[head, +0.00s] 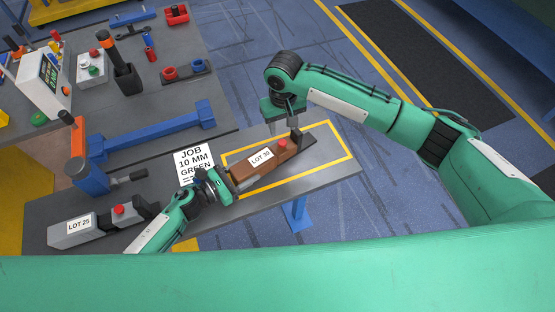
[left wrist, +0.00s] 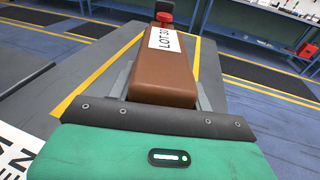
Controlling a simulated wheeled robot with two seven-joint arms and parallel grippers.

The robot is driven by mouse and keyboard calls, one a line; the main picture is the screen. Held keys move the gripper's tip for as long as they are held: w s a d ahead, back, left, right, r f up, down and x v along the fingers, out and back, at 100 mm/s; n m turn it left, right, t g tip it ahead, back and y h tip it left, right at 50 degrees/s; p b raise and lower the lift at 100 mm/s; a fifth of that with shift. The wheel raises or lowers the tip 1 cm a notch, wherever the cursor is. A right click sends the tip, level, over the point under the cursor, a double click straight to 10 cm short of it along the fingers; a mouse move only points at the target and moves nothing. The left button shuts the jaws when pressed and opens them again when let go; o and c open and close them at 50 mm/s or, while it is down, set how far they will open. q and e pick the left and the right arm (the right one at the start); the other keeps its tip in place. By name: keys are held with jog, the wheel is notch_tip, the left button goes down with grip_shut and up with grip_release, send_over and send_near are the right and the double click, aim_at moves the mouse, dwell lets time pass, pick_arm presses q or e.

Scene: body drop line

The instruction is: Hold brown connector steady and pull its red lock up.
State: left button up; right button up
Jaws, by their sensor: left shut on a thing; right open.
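The brown connector (head: 268,172), labelled LOT 30, lies on the bench inside a yellow-outlined area. Its red lock (head: 282,144) sticks up on top near the far end. My left gripper (head: 236,184) is shut on the near end of the brown connector. In the left wrist view, its grey fingers flank the brown body (left wrist: 160,87), and the red lock (left wrist: 164,18) shows at the far end. My right gripper (head: 283,131) is open, its fingers pointing down close to the red lock. Whether a finger touches the lock cannot be told.
A grey connector (head: 65,236), labelled LOT 25, with its own red lock (head: 118,210), lies at the left. A job card (head: 194,160) reads 10 MM GREEN. The bench ends right of the yellow outline.

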pick_arm(q)
jog(key=shift+s+a+f, duration=0.1)
jog(key=shift+s+f, duration=0.05)
jog(key=shift+f, duration=0.25)
jog(key=o, duration=1.2)
jog(key=shift+o, duration=0.6)
jog(key=shift+w+r, duration=0.15)
jog(key=shift+w, duration=0.05)
pick_arm(e)
jog(key=shift+w, duration=0.1)
pick_arm(q)
jog(key=v, duration=1.2)
